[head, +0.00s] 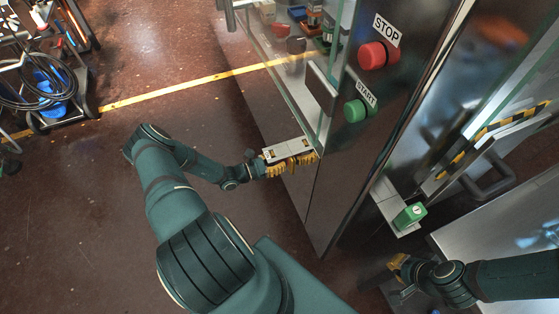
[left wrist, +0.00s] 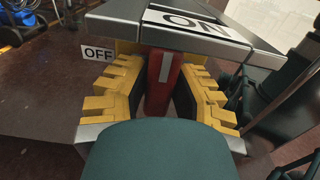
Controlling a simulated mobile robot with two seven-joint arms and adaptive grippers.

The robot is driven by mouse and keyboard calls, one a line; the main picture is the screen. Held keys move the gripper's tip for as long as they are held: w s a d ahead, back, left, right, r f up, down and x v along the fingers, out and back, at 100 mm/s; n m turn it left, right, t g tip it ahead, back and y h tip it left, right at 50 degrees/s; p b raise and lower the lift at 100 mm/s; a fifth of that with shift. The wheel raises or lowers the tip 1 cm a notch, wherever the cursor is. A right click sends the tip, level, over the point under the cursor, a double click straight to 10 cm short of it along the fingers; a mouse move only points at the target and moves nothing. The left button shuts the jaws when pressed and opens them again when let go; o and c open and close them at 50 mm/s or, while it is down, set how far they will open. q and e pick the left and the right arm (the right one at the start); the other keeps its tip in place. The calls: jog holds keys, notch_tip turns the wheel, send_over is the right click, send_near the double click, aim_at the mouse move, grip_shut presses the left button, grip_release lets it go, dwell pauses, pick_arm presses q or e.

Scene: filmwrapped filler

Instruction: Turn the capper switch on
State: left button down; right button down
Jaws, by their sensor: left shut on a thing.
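The capper switch is a grey box (head: 288,149) on the side of the metal machine in the head view. In the left wrist view its red handle (left wrist: 161,80), with a pale stripe, stands between the yellow fingers. An "ON" label (left wrist: 198,24) is on the box above the handle, and an "OFF" label (left wrist: 97,54) is to its left. My left gripper (head: 290,164) is shut on the red handle, which the head view hides. My right gripper (head: 398,268) is low at the right, away from the switch, and its opening is unclear.
The machine panel carries a red STOP button (head: 372,55) and a green START button (head: 355,110). A green box (head: 409,216) sits on a ledge near my right arm. A cart with a blue item (head: 52,84) stands far left. The floor left of the machine is clear.

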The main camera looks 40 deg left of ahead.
pick_arm(q)
jog(key=shift+d+m, duration=0.1)
jog(key=shift+m, duration=0.2)
jog(key=c, duration=0.8)
grip_release()
jog(key=shift+s, duration=0.1)
jog(key=v, duration=1.1)
jog(key=shift+s+a, duration=0.3)
